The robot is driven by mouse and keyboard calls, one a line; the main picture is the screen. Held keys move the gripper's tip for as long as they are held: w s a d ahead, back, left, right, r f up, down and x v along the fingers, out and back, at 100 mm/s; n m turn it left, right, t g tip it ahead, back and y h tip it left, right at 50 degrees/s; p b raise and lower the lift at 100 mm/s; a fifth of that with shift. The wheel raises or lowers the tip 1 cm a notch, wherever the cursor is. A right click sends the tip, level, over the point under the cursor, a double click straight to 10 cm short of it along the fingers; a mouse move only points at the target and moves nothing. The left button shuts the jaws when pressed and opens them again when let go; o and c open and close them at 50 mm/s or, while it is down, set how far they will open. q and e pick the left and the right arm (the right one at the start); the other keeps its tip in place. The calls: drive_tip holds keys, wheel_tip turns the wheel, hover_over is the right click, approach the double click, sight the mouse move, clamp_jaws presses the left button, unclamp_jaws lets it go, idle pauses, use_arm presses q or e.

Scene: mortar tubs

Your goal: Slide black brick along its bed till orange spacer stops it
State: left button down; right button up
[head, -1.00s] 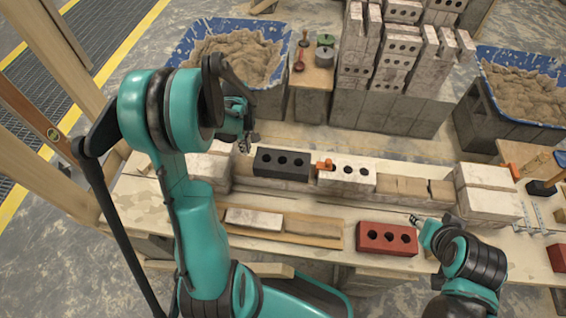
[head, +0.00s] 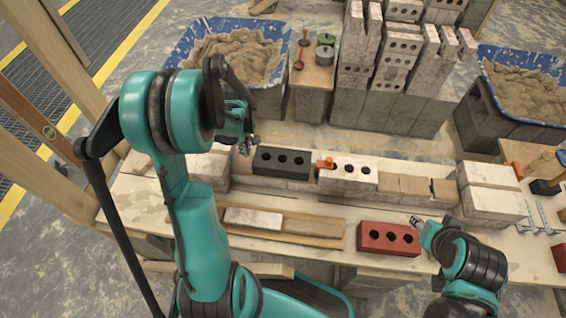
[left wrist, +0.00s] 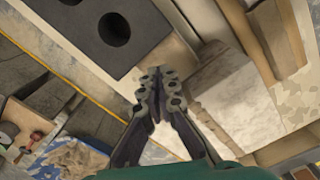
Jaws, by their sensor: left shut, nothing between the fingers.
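The black brick (head: 282,162), with three round holes, lies on the bed in the middle of the bench. The orange spacer (head: 325,164) stands at the left end of a white brick (head: 352,175), close to the black brick's right end; a narrow gap seems to show between them. My left gripper (head: 246,146) is shut and empty just left of the black brick's left end. In the left wrist view the shut fingertips (left wrist: 160,80) point toward the black brick (left wrist: 105,25), apart from it. My right gripper (head: 417,222) is beside the red brick (head: 388,238); its fingers are too small to judge.
Pale blocks (head: 207,165) stand left of the bed, and more (head: 490,190) at its right end. A blue mortar tub (head: 280,35) and brick stacks (head: 390,60) are behind. A pale brick (head: 254,218) lies in front between wooden strips.

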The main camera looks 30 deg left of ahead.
sight(256, 159)
use_arm(q)
drive_tip(key=shift+f+b, duration=1.4)
drive_tip(key=shift+f, duration=1.2)
drive_tip(key=shift+r, duration=0.45)
drive_tip(key=shift+w+d, duration=0.3)
drive_tip(key=shift+d, duration=0.55)
drive_tip(key=shift+w+d, duration=0.25)
drive_tip(key=shift+d, duration=0.6)
drive_tip(key=shift+a, duration=0.15)
drive_tip(key=shift+s+a, duration=0.25)
drive_tip(key=shift+a, duration=0.35)
wheel_tip(256, 159, up, 9)
drive_tip(key=p, duration=0.6)
